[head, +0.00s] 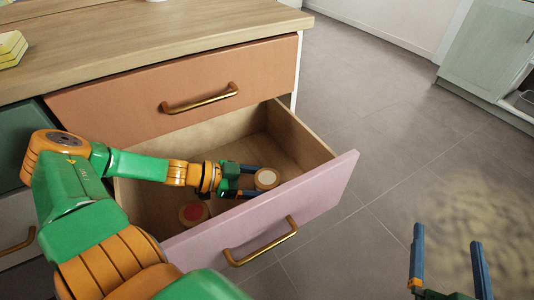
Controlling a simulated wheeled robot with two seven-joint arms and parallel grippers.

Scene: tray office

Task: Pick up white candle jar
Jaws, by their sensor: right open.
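My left gripper (256,181) reaches into the drawer from the left. My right gripper (450,262) is open and empty over the floor at lower right, far from the drawer.
A red-topped jar (193,214) sits in the drawer below my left wrist. The closed orange drawer (180,95) is above, under the wooden counter (150,35). Yellow items (11,48) lie on the counter at far left. Open grey floor (400,120) lies to the right.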

